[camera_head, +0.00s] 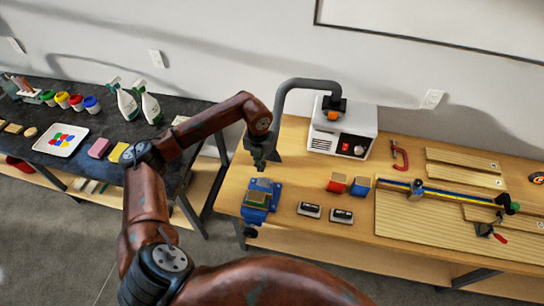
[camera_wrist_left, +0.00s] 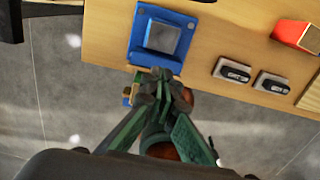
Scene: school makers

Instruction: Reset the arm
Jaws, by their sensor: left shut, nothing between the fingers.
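My left arm comes in from the lower left of the head view, in worn red-brown links. My left gripper (camera_head: 260,164) is green and dark, shut and empty, above the left end of the wooden bench (camera_head: 290,240). In the wrist view the gripper (camera_wrist_left: 163,80) shows shut at the near edge of a blue device (camera_wrist_left: 184,27) with a grey square top. I cannot tell whether it touches the device. In the head view the blue device (camera_head: 262,195) lies just below the gripper. My right gripper is not in view.
A white fume machine (camera_head: 360,122) with a hose stands behind. Red block (camera_head: 337,183), blue block (camera_head: 360,186) and two labelled dark boxes (camera_head: 309,210) (camera_head: 341,216) lie to the right. A dark table (camera_head: 105,125) at left holds spray bottles (camera_head: 127,104) and paint jars.

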